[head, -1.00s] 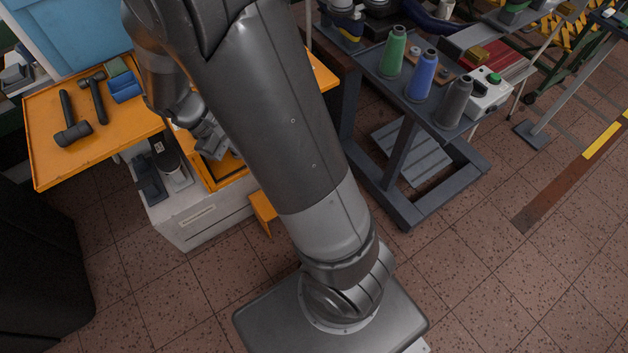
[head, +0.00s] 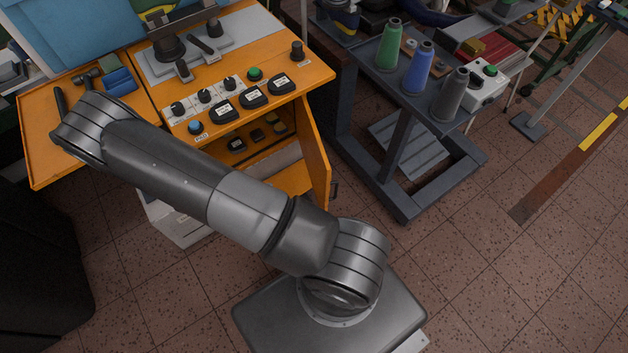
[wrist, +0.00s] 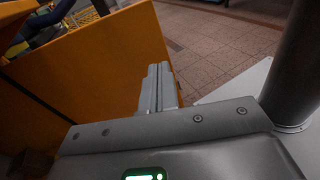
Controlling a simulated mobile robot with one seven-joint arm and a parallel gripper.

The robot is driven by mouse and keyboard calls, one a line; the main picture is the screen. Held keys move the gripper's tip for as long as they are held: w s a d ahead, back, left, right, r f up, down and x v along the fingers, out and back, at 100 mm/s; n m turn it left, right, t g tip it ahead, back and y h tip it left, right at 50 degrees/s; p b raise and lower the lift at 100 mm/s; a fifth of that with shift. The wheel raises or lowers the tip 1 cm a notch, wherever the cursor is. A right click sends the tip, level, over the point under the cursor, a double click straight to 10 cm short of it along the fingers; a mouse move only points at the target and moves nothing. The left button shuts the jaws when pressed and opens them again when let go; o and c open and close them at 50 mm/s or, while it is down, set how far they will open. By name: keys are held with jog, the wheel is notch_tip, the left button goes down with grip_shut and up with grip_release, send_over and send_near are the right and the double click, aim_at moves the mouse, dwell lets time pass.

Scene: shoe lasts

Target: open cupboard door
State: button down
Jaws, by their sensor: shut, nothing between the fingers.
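The orange cupboard door (head: 316,158) stands open in the head view, swung outward at the right side of the orange workstation. The cupboard's inside shows to its left, with a shelf (head: 290,178) and small dark items. A small dark fitting sits near the door's outer edge. In the wrist view, a large orange panel (wrist: 110,55), apparently the door, fills the left. My gripper (wrist: 158,75) is shut and empty, with its fingers close beside that panel's right edge. I cannot tell whether they touch. The gripper is hidden by my arm in the head view.
The workstation top (head: 315,72) carries knobs, buttons and black-framed displays. A dark trolley (head: 405,195) with green, blue and grey thread cones stands just right of the open door. Tiled floor (head: 480,250) is clear at the lower right.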

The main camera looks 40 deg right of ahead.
notch_tip(320, 180, down, 2)
jog(key=n+h, duration=0.1)
jog(key=h, duration=0.1)
send_near(325, 180)
jog(key=shift+t, duration=0.3)
jog(key=x, duration=0.7)
jog(key=shift+a+r, duration=0.1)
jog(key=shift+r, duration=0.1)
jog(key=shift+s, duration=0.1)
jog(key=shift+s+d, duration=0.15)
jog(key=shift+d, duration=0.2)
jog(key=s+d+n+t, duration=0.1)
jog(key=s+d+t, duration=0.1)
jog(key=d, duration=2.4)
jog(key=shift+s+d+n, duration=0.3)
jog(key=shift+s+n, duration=0.05)
jog(key=shift+n, duration=0.05)
